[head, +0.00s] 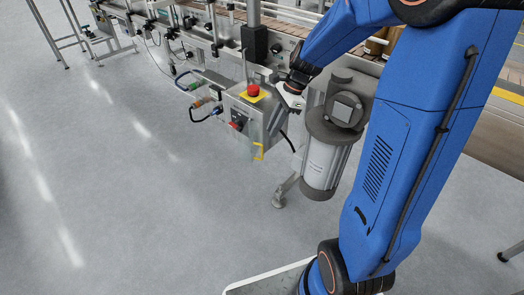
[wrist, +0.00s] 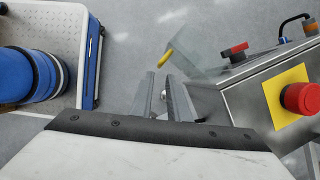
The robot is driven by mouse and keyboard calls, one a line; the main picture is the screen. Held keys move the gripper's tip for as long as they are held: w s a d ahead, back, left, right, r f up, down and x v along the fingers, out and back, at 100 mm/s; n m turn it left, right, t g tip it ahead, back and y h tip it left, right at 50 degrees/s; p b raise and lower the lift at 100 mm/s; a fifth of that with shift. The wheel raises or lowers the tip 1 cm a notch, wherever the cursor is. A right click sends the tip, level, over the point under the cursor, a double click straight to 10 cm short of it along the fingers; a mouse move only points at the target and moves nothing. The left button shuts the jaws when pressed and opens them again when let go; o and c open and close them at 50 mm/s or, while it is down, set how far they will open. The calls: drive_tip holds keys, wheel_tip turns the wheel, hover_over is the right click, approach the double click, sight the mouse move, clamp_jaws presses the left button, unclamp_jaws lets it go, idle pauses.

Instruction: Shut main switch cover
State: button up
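The main switch cover (wrist: 205,62) is a clear panel in the wrist view, standing out from the side of the steel control box (wrist: 236,98), so it is open. Its yellow handle (wrist: 166,57) is at its outer edge. In the head view the yellow handle (head: 258,152) shows low in front of the box. The red main switch (wrist: 235,50) is uncovered, and it also shows in the head view (head: 236,124). My gripper (wrist: 162,80) has its two fingers apart with nothing between them. The fingertips are near the yellow handle, apparently not touching it.
A red emergency stop (wrist: 299,97) on a yellow plate sits on top of the box, close to my gripper. A grey cylinder (head: 322,160) stands to the right of the box. Cables and connectors (head: 205,101) stick out left. The floor at left is clear.

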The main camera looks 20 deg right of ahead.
sight(262, 157)
drive_tip(key=x, duration=1.1)
drive_tip(key=shift+a+f, duration=0.15)
drive_tip(key=shift+f, duration=0.05)
clamp_jaws()
idle(1.0)
